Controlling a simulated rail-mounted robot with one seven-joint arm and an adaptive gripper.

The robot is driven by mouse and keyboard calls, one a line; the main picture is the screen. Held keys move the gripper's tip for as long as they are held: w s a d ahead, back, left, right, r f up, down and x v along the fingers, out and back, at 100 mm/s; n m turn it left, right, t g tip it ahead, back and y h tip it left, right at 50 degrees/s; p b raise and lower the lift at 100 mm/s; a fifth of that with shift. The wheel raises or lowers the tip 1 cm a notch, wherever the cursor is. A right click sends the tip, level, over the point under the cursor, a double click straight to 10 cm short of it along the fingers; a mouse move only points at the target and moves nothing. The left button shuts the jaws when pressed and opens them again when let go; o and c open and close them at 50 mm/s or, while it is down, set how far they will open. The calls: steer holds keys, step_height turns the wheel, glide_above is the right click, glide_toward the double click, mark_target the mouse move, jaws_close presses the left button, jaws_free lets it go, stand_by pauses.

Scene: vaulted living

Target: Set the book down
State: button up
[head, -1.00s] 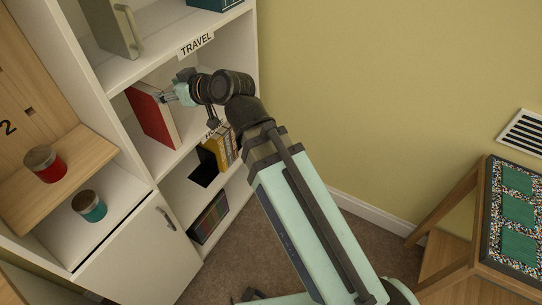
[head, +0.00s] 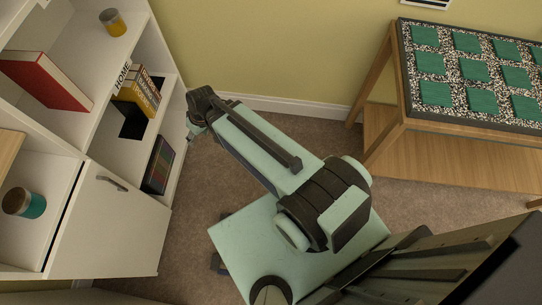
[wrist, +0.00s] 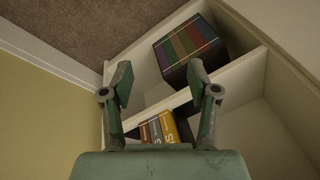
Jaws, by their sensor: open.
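A red book (head: 42,80) with pale page edges stands on a white shelf at the left of the head view, with nothing holding it. My gripper (wrist: 160,78) is open and empty in the wrist view, its two fingers apart in front of the lower shelves. In the head view the end of my arm is to the right of the shelf unit, clear of the red book, and its fingers are hard to make out. The red book is not in the wrist view.
The white shelf unit (head: 97,130) also holds yellow and dark books (head: 140,97), a striped dark item (head: 158,164) and jars (head: 113,22). A table with green tiles (head: 435,95) stands right. Carpet lies between.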

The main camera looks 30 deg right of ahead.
steer(key=s+d+f+m+g+h, duration=0.1)
steer(key=s+d+f, duration=0.3)
steer(key=s, duration=0.6)
steer(key=s+d+f+m+g+h, duration=0.1)
steer(key=s+d+f+g, duration=0.3)
steer(key=s+f, duration=0.4)
steer(key=s+d+f+m+g+h, duration=0.1)
steer(key=s+d+f+g, duration=0.2)
steer(key=s, duration=0.9)
step_height(320, 180, down, 3)
steer(key=shift+d+m, duration=0.4)
steer(key=shift+d, duration=0.65)
